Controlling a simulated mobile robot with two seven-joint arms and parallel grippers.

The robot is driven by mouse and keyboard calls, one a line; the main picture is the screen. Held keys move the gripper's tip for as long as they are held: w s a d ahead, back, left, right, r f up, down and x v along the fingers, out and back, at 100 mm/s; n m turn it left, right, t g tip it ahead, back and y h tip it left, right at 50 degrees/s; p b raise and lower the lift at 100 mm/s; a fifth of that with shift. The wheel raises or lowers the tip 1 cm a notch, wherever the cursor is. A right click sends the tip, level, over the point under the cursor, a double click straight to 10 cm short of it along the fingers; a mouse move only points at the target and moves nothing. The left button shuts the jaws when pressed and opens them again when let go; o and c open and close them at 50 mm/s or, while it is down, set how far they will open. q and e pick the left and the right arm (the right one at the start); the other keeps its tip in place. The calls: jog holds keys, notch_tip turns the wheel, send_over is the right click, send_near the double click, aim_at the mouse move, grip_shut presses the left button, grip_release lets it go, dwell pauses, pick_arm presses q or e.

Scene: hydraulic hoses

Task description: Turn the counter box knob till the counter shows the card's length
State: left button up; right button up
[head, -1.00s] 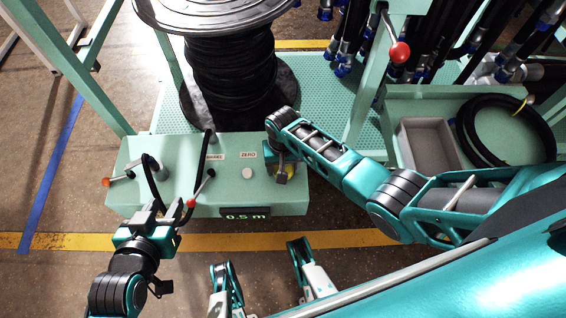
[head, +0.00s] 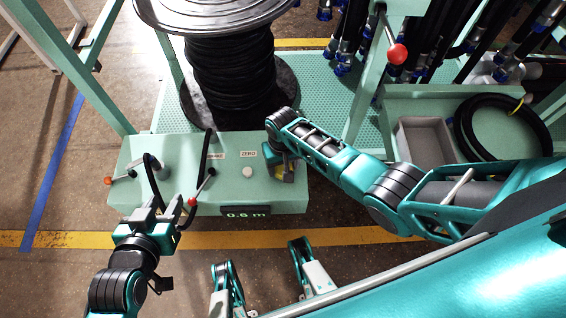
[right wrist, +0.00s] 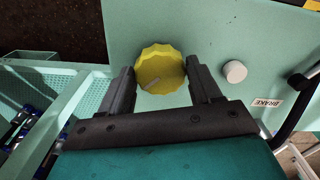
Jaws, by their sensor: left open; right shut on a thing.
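The green counter box (head: 130,200) stands in front of the hose reel. Its front display (head: 245,211) reads 0.6 m. In the right wrist view the yellow scalloped knob (right wrist: 158,68) sits between the two dark fingers of my right gripper (right wrist: 162,88), which is shut on it. In the head view the right gripper (head: 284,172) covers most of the knob at the box's right end. My left gripper (head: 166,206) is open and empty near the box's front left, close to a red-tipped lever (head: 192,201). I see no readable length card.
A white ZERO button (head: 247,172) sits left of the knob; it also shows in the right wrist view (right wrist: 235,71). An orange-tipped handle (head: 108,181) juts out at the box's left. Behind are a reel of black hose (head: 232,75) and a grey bin (head: 425,142).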

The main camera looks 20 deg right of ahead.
pick_arm(q)
jog(key=shift+r, duration=0.1)
dwell(0.7)
jog(key=shift+d, duration=0.1)
pick_arm(e)
jog(key=o, duration=1)
jog(key=shift+o, duration=0.2)
notch_tip(320, 180, up, 9)
jog(key=p, duration=0.5)
notch_tip(320, 180, up, 4)
jog(key=p, duration=0.2)
send_over(283, 168)
pick_arm(q)
jog(key=r, duration=0.1)
jog(key=a+r, duration=0.1)
jog(key=s+a+r, duration=0.1)
jog(key=r, duration=0.1)
jog(key=shift+f, duration=0.1)
